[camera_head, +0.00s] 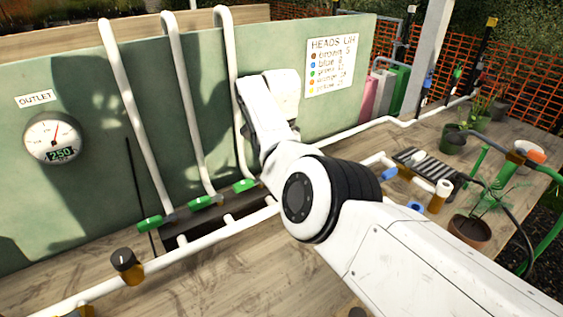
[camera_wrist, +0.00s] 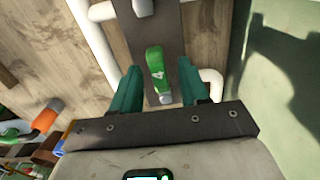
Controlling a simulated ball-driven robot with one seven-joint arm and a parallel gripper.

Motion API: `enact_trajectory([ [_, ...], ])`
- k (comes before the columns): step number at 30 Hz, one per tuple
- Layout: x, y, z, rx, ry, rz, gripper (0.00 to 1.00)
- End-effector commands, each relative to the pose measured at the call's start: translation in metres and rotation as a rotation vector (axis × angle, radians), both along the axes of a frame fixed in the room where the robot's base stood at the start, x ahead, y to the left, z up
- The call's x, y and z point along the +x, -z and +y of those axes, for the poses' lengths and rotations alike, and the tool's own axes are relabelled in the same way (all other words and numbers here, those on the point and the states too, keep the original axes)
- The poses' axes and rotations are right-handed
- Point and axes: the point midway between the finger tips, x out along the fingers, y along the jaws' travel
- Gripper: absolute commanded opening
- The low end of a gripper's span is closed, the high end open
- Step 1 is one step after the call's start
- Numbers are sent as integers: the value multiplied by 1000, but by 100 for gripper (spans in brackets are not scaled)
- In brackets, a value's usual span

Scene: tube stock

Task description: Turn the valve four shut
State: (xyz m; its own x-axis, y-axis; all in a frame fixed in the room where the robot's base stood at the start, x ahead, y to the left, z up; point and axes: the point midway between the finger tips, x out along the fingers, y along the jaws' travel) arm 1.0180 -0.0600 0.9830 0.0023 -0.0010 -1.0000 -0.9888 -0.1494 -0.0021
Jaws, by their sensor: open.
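Valve four is a green lever handle marked 4 (camera_wrist: 156,62), seen in the wrist view on a dark strip among white pipes. My gripper (camera_wrist: 160,78) is open, with one teal finger on each side of the handle. I see gaps between the handle and both fingers, and cannot tell whether either touches it. In the head view my arm comes in from the lower right and reaches the pipes by the panel. Several green handles (camera_head: 200,202) show in a row there; my fingertips are hidden, and I cannot tell which handle is four.
A green panel (camera_head: 85,100) stands behind the pipes, with an outlet gauge (camera_head: 53,138) reading 250 and a "HEADS L/H" sign (camera_head: 331,66). A black-topped knob (camera_head: 127,266) stands at the lower left. Potted plants (camera_head: 470,231) and fittings occupy the bench's right side.

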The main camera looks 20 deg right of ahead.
Motion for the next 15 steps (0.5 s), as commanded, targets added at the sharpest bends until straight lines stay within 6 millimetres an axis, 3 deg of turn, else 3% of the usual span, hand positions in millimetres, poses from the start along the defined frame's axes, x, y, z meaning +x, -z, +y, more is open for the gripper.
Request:
enact_trajectory([
  [8,0,-10,0,0,-1,-1,45],
  [15,1,-53,0,-1,0,-2,45],
])
